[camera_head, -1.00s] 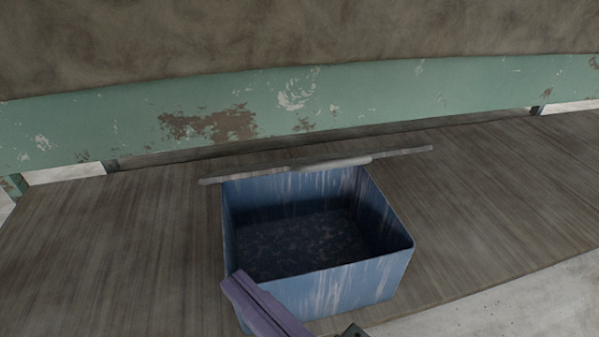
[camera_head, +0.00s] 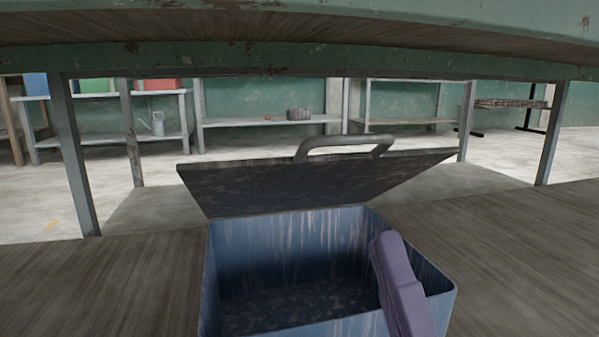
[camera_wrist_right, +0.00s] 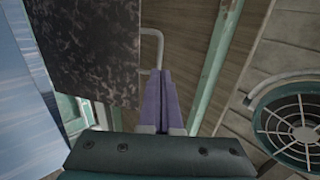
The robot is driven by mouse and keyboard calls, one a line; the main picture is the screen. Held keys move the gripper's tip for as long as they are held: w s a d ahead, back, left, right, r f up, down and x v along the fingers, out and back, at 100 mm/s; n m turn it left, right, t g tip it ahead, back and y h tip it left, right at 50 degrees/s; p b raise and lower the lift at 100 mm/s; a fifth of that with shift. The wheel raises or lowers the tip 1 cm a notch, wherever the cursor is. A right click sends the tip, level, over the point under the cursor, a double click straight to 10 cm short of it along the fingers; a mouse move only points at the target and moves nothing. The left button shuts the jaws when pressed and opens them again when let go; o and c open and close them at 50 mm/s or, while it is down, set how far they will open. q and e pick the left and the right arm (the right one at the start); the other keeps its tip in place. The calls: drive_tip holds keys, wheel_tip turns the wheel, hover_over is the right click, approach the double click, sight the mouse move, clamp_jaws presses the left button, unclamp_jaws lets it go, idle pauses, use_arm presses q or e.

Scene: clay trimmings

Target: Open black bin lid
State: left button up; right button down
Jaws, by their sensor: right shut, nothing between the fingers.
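The bin (camera_head: 300,327) is blue with pale streaks and stands open on a wooden board surface in the head view. Its dark lid (camera_head: 300,185) is raised at the back edge and leans away, with its underside facing me. The grey lid handle (camera_head: 345,141) shows above the lid's top edge. My right gripper (camera_head: 384,240) has purple fingers, shut and empty, in front of the bin's right part. In the right wrist view the shut fingers (camera_wrist_right: 160,72) are beside the speckled lid (camera_wrist_right: 90,45) and close to the handle (camera_wrist_right: 159,48); contact is unclear. My left gripper is not in view.
A green bench edge (camera_head: 300,58) crosses above and behind the bin, on metal legs (camera_head: 75,150). Shelves (camera_head: 270,122) with a watering can (camera_head: 158,123) stand against the far wall. The boards on both sides of the bin look clear.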

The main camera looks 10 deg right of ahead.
drive_tip(key=x, duration=0.6)
drive_tip(key=shift+w+r+b, duration=0.15)
drive_tip(key=shift+b, duration=0.2)
drive_tip(key=shift+w+r, duration=0.5)
drive_tip(key=shift+w, duration=0.05)
wheel_tip(320, 180, up, 8)
drive_tip(key=g+p, duration=0.4)
drive_tip(key=p, duration=1)
hover_over(352, 144)
drive_tip(key=w, duration=0.4)
drive_tip(key=shift+s+a+r, duration=0.1)
drive_tip(key=shift+s+r, duration=0.05)
drive_tip(key=shift+r, duration=0.1)
drive_tip(key=shift+w+p, duration=0.3)
drive_tip(key=shift+f, duration=0.2)
